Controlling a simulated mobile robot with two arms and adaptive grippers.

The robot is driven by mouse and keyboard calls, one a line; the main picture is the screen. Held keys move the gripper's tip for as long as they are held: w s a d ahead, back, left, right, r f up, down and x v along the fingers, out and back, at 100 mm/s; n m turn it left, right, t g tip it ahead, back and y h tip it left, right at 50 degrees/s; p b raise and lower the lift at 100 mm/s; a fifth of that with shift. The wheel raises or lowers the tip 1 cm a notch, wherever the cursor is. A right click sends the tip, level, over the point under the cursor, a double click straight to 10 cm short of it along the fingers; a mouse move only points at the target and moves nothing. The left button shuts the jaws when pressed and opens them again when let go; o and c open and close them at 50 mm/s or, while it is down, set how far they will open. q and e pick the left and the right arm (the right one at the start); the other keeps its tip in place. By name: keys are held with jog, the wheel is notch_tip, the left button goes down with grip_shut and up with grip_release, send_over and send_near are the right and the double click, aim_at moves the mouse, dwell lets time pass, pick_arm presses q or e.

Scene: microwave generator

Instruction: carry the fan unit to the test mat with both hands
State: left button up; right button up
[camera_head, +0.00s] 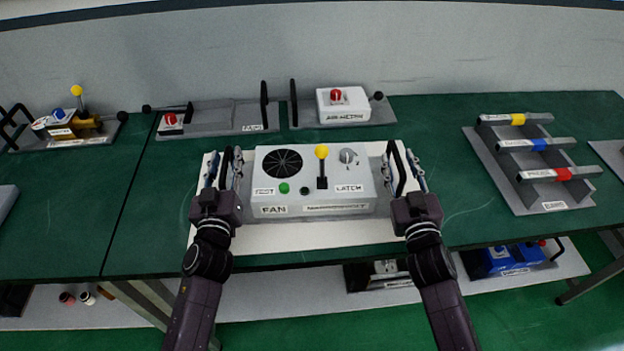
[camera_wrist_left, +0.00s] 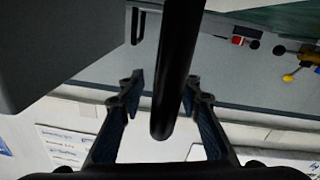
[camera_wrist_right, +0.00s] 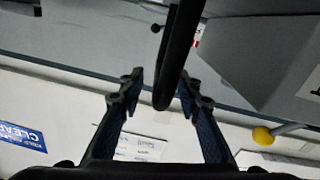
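The fan unit (camera_head: 330,193), a light grey box with a round black grille, a green button and a yellow-knobbed lever, is at the middle of the green table. A white mat (camera_head: 290,238) lies under it; I cannot tell whether it is the test mat. My left gripper (camera_head: 224,168) is at the unit's left side, fingers apart around a black handle bar (camera_wrist_left: 176,75). My right gripper (camera_head: 403,168) is at the right side, also with fingers apart around a black handle bar (camera_wrist_right: 178,60). Gaps show between bars and fingers.
Behind stand a grey plate with a red knob (camera_head: 215,118) and a white box with a red knob (camera_head: 345,105). A grey rack with coloured bars (camera_head: 530,165) is at the right. A yellow-knobbed device (camera_head: 75,125) is far left. Green table between is clear.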

pick_arm(q)
jog(key=shift+w, duration=0.35)
pick_arm(e)
jog(key=shift+w, duration=0.35)
pick_arm(q)
grip_shut()
pick_arm(e)
grip_shut()
pick_arm(q)
jog(key=shift+w+r, duration=0.1)
jog(key=shift+r, duration=0.2)
pick_arm(e)
jog(key=shift+w+a+r, duration=0.1)
jog(key=shift+r, duration=0.2)
